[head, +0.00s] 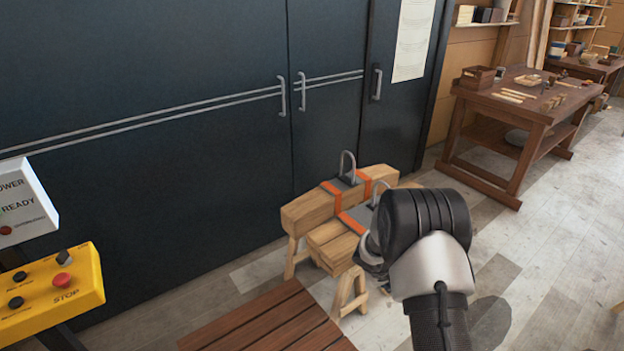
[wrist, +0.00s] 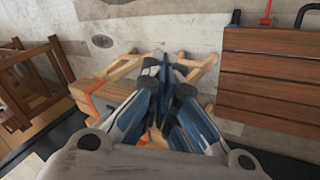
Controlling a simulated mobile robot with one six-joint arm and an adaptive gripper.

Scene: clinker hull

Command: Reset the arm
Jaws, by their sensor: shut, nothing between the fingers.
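My arm reaches in from the lower right of the head view, with its black and white wrist over the wooden trestle. My gripper (wrist: 165,68) shows in the wrist view with its blue-grey fingers drawn together and nothing between them. In the head view the gripper is mostly hidden behind my wrist. Below it are two wooden beams (head: 298,217) on trestle legs, with orange straps and metal shackles on top. Part of a beam (wrist: 98,90) with an orange strap also shows left of the fingers in the wrist view. I cannot tell whether the gripper touches the wood.
Dark double doors (head: 190,90) with metal handles stand behind the beams. A yellow control box (head: 80,285) with a red stop button is at the lower left. A slatted wooden platform (head: 265,322) lies in front. A workbench (head: 530,105) stands at the back right, with clear plank floor before it.

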